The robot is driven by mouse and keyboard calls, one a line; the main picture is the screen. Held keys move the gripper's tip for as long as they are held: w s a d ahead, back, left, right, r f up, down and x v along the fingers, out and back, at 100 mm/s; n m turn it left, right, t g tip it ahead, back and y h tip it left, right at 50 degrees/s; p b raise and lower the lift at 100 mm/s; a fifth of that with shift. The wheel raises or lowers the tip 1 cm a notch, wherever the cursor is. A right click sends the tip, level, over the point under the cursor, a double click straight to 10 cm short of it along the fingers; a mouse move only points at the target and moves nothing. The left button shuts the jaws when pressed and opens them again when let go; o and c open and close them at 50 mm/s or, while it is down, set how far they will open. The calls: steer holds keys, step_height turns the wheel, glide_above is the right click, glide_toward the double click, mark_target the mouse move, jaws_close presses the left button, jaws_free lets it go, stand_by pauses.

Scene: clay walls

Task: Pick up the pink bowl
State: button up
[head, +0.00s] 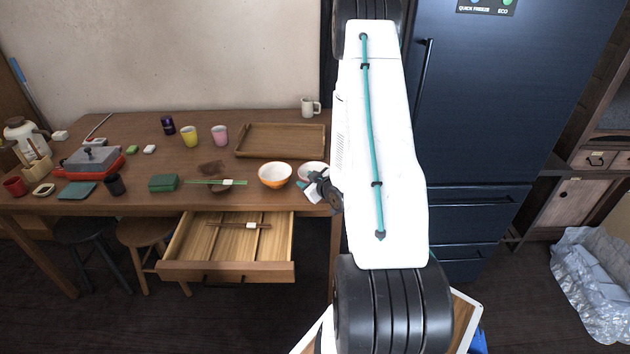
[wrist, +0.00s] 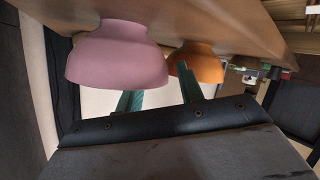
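The pink bowl (wrist: 117,55) is large and close in the wrist view, which shows the scene upside down. In the head view the bowl (head: 312,168) stands near the right end of the table, with its pale inside showing and its near side partly covered by my gripper (head: 313,184). My gripper (wrist: 158,80) also shows in the wrist view with its two teal fingers apart and nothing held between them. The bowl's rim hides the tip of the left finger, so I cannot tell whether they touch. The orange bowl (wrist: 197,66) stands beside the pink one, behind the right finger.
The orange bowl (head: 275,176) is just left of the pink bowl in the head view. A wooden tray (head: 280,153) lies behind the bowls, and a white mug (head: 309,106) stands at the back. An open drawer (head: 228,271) juts out below. A dark fridge (head: 480,100) stands right.

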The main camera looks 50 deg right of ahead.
steer(key=shift+x, duration=1.05)
steer(key=shift+r, duration=0.1)
jaws_close()
